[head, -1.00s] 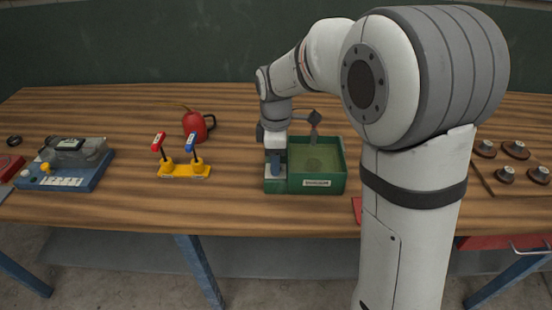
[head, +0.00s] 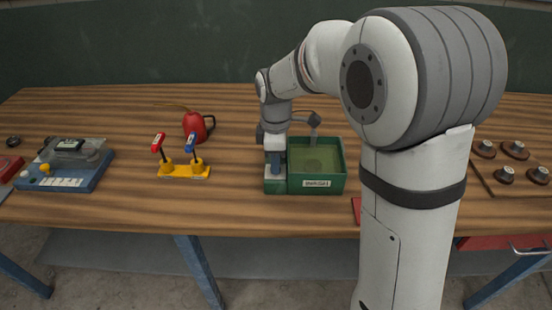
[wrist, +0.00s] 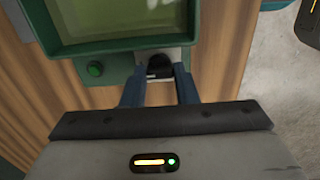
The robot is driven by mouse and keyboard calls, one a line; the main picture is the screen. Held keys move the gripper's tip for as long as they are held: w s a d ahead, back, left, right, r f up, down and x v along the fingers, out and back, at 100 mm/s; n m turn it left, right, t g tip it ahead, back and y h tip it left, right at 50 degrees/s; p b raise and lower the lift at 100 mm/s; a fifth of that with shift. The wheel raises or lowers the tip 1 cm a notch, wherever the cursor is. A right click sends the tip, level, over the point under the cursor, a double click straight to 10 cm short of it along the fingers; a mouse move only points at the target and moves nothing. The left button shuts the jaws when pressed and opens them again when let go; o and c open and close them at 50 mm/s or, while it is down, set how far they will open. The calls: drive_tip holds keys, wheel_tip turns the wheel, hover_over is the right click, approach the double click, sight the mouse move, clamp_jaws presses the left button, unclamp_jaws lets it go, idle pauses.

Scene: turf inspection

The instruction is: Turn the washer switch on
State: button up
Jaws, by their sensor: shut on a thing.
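The washer (head: 342,186) is a green box with an open basin and a small grey spray head (head: 314,118) above it. The washer switch (wrist: 158,69) is a small black piece on a pale mount, between my fingertips. My gripper (wrist: 158,75) is shut on it. In the head view my gripper (head: 275,160) is at the washer's left end and hides the switch.
A yellow base (head: 184,172) with a red and a blue lever stands to the left, with a red watering can (head: 194,125) behind. A blue device (head: 65,175) is farther left. A board with several knobs (head: 505,175) lies at the right.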

drive_tip(key=m, duration=0.4)
drive_tip(key=shift+m+p, duration=0.35)
drive_tip(key=shift+m, duration=0.05)
drive_tip(key=m, duration=0.4)
drive_tip(key=m+p, duration=0.1)
drive_tip(key=m, duration=0.4)
drive_tip(key=shift+m, duration=1.9)
drive_tip(key=o, duration=1)
